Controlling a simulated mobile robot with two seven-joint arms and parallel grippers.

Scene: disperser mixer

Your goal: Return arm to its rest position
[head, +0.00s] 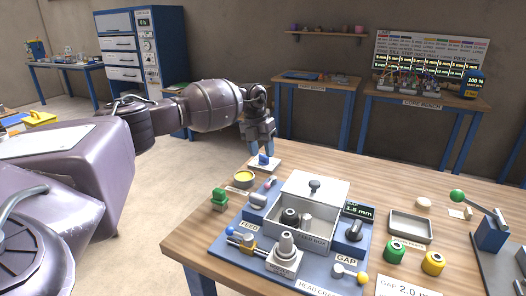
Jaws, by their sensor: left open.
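My left arm (213,105) reaches in from the left in the head view. My left gripper (261,150) points down over the table's far left edge, with its fingers apart. A small blue object (263,160) sits on a white square pad (265,165) right below the fingertips. I cannot tell whether the fingers touch it. My right gripper is not in view.
A blue mixer panel (225,245) with a lidded grey box (305,215) stands on the wooden table (420,180). A yellow-topped cup (243,179) and a green-topped item (219,198) are near the left edge. A green-knobbed lever (490,230) stands at right.

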